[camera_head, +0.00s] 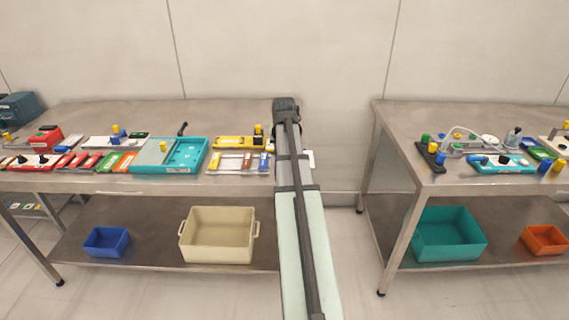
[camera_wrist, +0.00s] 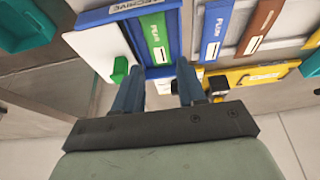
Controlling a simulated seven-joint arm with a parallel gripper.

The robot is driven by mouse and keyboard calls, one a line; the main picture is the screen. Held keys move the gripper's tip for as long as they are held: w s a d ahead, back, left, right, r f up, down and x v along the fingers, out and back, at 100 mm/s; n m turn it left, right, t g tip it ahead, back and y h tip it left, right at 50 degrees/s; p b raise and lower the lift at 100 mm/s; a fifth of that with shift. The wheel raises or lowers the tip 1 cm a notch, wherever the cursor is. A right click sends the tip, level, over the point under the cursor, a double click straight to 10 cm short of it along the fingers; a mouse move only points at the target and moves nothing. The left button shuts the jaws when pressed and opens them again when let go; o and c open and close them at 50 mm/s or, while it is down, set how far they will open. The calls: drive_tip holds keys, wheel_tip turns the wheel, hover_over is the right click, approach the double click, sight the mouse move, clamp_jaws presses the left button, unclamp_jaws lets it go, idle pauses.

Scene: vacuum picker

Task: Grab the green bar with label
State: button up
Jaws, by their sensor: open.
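In the wrist view, a green bar (camera_wrist: 157,38) with a white printed label lies lengthwise in a blue holder (camera_wrist: 172,71). My gripper (camera_wrist: 160,70) is open, with its two dark blue fingers apart. The fingertips are near the holder's near edge, on either side of the line of the green bar. Nothing is held between them. Whether the fingertips touch the holder cannot be told. In the head view, my arm reaches away over the right end of the left table, and my fingers cannot be made out there.
In the wrist view, a small green block (camera_wrist: 120,69) is close beside the left finger. A blue labelled bar (camera_wrist: 213,30) and a brown labelled bar (camera_wrist: 260,27) lie to the right. A black-and-yellow part (camera_wrist: 217,85) is close to the right finger.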

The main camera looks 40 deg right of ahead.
drive_tip(key=shift+s+x, duration=0.15)
drive_tip(key=shift+x, duration=1.35)
drive_tip(key=shift+s+x, duration=0.15)
drive_tip(key=shift+x, duration=1.35)
drive_tip(key=shift+a+f, duration=0.15)
drive_tip(key=c, duration=0.7)
